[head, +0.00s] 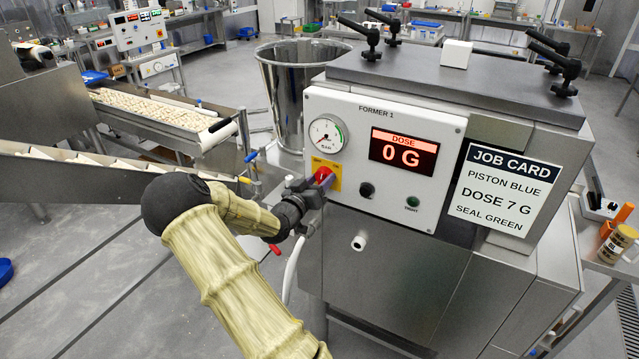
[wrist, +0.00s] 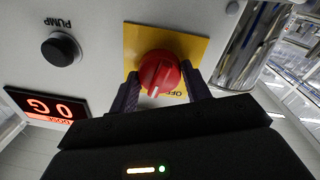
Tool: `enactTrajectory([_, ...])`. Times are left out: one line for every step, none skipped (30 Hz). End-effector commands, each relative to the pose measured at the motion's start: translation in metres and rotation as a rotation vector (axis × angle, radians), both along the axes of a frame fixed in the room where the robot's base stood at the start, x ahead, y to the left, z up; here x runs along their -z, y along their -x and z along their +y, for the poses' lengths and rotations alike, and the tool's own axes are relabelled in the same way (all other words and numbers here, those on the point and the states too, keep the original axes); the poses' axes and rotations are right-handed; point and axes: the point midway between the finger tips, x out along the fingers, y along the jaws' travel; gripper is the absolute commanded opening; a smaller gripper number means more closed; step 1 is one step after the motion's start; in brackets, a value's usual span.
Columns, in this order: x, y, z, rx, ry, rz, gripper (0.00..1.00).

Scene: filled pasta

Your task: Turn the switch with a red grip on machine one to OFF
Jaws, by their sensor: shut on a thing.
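The switch with a red grip (head: 324,178) sits on a yellow plate (head: 333,166) on the front panel of the machine marked FORMER 1. In the wrist view, which is upside down, the red grip (wrist: 161,70) lies between the two dark fingers of my gripper (wrist: 160,78). My gripper is shut on it, a finger on each side. A white mark on the grip points down in that picture, beside the OFF lettering (wrist: 175,93); I cannot tell whether it lines up with OFF. In the head view my gripper (head: 308,190) reaches the switch from the left and partly hides it.
A pressure gauge (head: 326,134) is above the switch. The dose display (head: 403,152) reads 0 G. A black pump knob (head: 367,190) and green button (head: 412,202) are to the right. A steel hopper (head: 290,75) stands behind, with a pasta conveyor (head: 215,133) at left.

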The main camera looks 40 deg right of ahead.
Motion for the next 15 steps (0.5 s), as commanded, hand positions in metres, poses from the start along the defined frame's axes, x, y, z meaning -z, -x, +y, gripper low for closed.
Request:
enactTrajectory([0.0005,-0.0007,0.0009,-0.002,0.018,0.04,0.25])
enactTrajectory([0.0004,-0.0008,0.0009,-0.002,0.031,0.067,0.25])
enactTrajectory([0.0005,-0.0009,0.0009,-0.003,0.045,0.103,0.25])
enactTrajectory([0.0006,-0.0009,0.001,-0.003,0.056,0.13,0.25])
enactTrajectory([0.0006,-0.0008,0.0009,-0.003,0.067,0.156,0.25])
enactTrajectory([0.0004,-0.0007,0.0007,-0.003,0.082,0.191,0.25])
enactTrajectory([0.0002,-0.0006,0.0006,-0.003,0.092,0.216,0.25])
enactTrajectory([0.0004,-0.0007,0.0008,-0.003,0.103,0.243,0.25])
enactTrajectory([0.0005,-0.0009,0.0009,-0.003,0.117,0.278,0.25])
enactTrajectory([0.0005,-0.0008,0.001,-0.003,0.128,0.305,0.25])
enactTrajectory([0.0003,-0.0008,0.0009,-0.002,0.14,0.331,0.25])
enactTrajectory([0.0003,-0.0007,0.0009,-0.003,0.155,0.366,0.25])
enactTrajectory([0.0004,-0.0008,0.0009,-0.003,0.166,0.392,0.25])
enactTrajectory([0.0003,-0.0007,0.0008,-0.003,0.177,0.418,0.25])
enactTrajectory([0.0002,-0.0007,0.0007,-0.003,0.191,0.454,0.25])
